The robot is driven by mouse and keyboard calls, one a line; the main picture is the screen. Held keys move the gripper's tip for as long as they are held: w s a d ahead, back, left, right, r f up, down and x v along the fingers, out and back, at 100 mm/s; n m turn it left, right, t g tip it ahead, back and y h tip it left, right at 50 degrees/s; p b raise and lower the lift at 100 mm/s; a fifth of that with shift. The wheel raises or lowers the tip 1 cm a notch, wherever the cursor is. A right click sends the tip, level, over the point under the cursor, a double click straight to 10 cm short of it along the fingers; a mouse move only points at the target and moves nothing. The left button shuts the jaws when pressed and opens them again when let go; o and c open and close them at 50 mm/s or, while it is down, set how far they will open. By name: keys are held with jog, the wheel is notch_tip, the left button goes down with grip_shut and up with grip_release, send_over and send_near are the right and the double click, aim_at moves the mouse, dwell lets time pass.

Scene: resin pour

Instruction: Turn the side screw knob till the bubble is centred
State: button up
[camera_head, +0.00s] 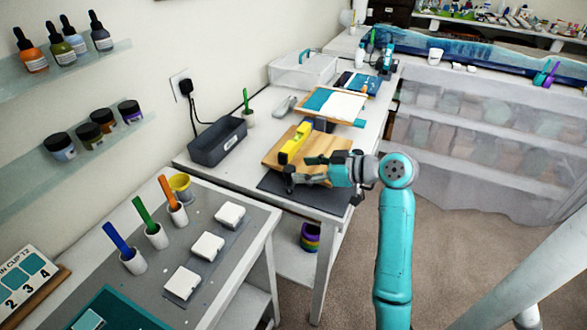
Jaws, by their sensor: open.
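A yellow spirit level (296,143) lies on a wooden board (325,151) on the white bench. Its bubble is too small to make out. My gripper (301,171) reaches in from the right at the board's near edge, just in front of the level. Its dark fingers are apart and I see nothing held between them. The side screw knob cannot be told apart from the dark fingers and the dark mat (325,197) around them.
A dark grey bin (218,143) stands left of the board. Behind the board is a wooden board with a blue and white panel (335,105). A nearer table (225,262) holds white blocks (208,246) and cups with coloured sticks. Carpet is open at right.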

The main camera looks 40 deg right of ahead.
jog(key=v, duration=0.6)
jog(key=shift+s+r, duration=0.2)
jog(key=shift+s, duration=0.1)
jog(key=shift+d, duration=0.15)
